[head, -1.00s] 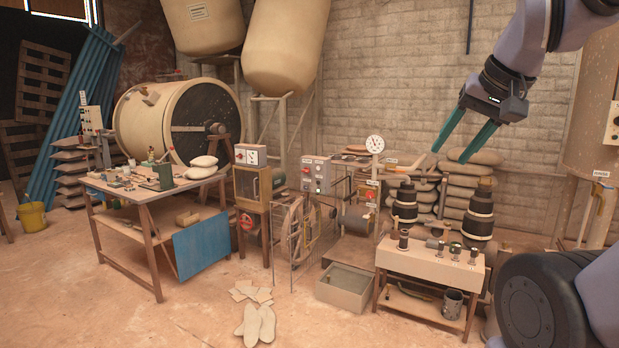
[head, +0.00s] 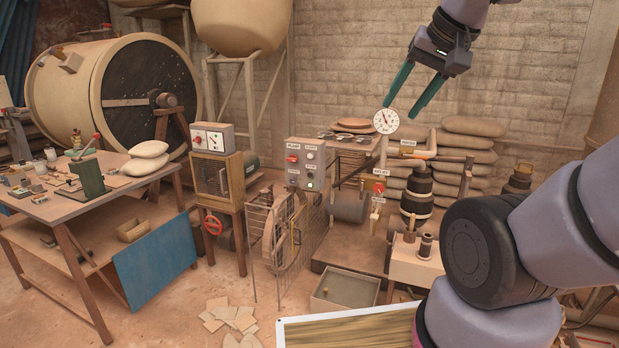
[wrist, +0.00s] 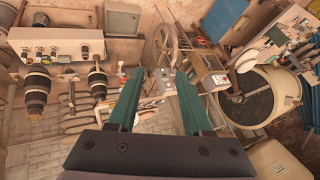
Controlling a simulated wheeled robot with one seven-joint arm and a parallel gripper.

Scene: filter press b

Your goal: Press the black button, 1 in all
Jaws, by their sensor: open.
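A grey control box (head: 306,165) stands on a post in the middle of the head view. The labels are too small to read surely, and I cannot pick out a black button with certainty. My gripper (head: 401,112) is open and empty, pointing down in the upper right, in the picture to the right of the box and above it. In the wrist view the two green fingers (wrist: 158,74) stand apart with nothing between them.
A round white gauge (head: 386,122) appears just below my fingertips. A wire guard (head: 268,252) fences a wheel below the box. A wooden cabinet (head: 218,180) with a red handwheel and a cluttered table (head: 75,200) stand left. Sacks (head: 465,150) are stacked along the wall.

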